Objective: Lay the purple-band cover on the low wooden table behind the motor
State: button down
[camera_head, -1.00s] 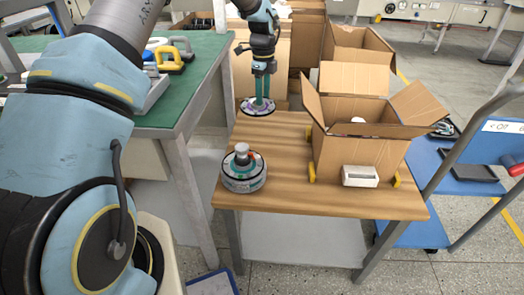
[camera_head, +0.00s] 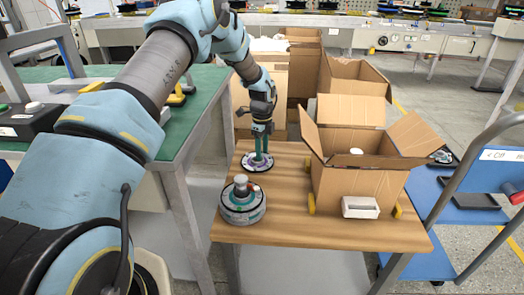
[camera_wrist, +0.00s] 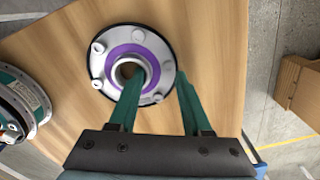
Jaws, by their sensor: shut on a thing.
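The purple-band cover (camera_head: 257,163) is a round silver disc with a purple ring and a central hole. It is at the back left of the low wooden table (camera_head: 290,205), behind the motor (camera_head: 241,201). My gripper (camera_head: 260,157) points down from above, shut on the cover. In the wrist view one green finger reaches into the hole of the cover (camera_wrist: 112,64) and the other lies outside its right edge. The cover looks flat and very close to the tabletop; I cannot tell whether it touches. The motor also shows at the left of the wrist view (camera_wrist: 20,105).
An open cardboard box (camera_head: 345,185) stands on the right of the table, with a small white box (camera_head: 360,207) in front. A green-topped workbench (camera_head: 205,95) is on the left. A blue cart (camera_head: 450,200) is on the right. The table's front middle is clear.

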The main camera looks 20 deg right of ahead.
jog(key=shift+f, duration=0.1)
jog(key=shift+c, duration=1.7)
grip_release()
notch_tip(320, 180, up, 12)
